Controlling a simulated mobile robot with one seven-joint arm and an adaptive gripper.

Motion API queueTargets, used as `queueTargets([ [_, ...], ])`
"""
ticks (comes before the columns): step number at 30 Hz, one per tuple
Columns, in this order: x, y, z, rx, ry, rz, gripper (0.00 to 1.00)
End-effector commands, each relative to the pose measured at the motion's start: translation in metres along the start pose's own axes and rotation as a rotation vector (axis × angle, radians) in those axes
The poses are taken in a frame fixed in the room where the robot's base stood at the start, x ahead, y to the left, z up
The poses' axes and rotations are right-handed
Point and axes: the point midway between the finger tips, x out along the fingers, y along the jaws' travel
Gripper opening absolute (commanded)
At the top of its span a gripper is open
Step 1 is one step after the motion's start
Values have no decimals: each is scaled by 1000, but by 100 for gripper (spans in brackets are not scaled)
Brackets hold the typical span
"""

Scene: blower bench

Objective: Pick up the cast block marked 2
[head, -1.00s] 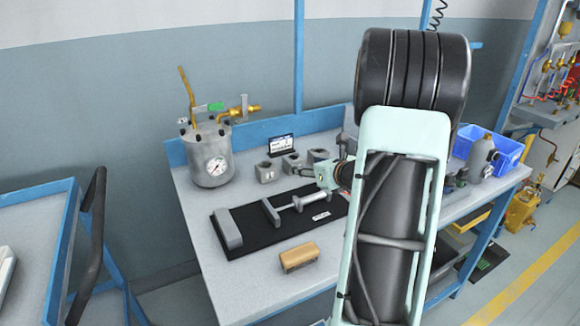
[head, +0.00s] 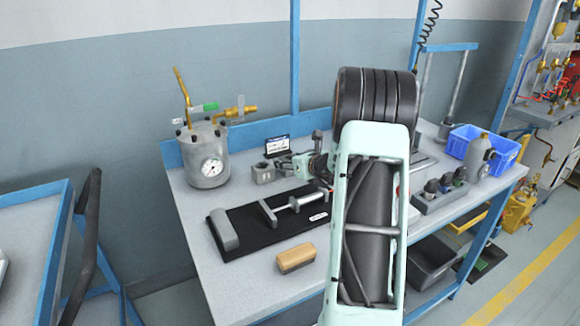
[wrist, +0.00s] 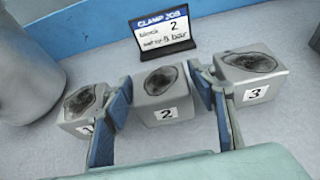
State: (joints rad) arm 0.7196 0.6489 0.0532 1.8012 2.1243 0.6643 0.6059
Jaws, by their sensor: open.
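The cast block marked 2 (wrist: 166,92) is a grey cube with a dark round recess on top, standing in the middle of a row of three in the wrist view. Block 1 (wrist: 82,108) is left of it and block 3 (wrist: 252,78) right. My gripper (wrist: 161,86) is open and empty, with one blue-padded finger at each side of block 2 in the picture; I cannot tell how far above it they are. In the head view my gripper (head: 302,164) hides block 2 and block 3; block 1 (head: 263,173) shows at its left.
A sign (wrist: 163,32) reading block 2 stands behind the blocks. A pressure pot (head: 207,160) is at the left. In front lie a black mat (head: 250,245) with a clamp-like tool (head: 300,201) and a tan block (head: 295,258). A blue bin (head: 500,145) is at the right.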

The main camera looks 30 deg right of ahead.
Motion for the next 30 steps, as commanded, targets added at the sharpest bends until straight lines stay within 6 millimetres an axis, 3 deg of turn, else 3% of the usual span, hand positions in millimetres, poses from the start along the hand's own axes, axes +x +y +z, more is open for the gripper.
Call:
queueTargets([
  [4,0,0,0,0,0,0,51],
  [16,-1,0,0,-1,0,0,8],
  [25,-2,0,4,-2,-3,0,8],
  [30,-7,0,18,-3,-4,0,8],
])
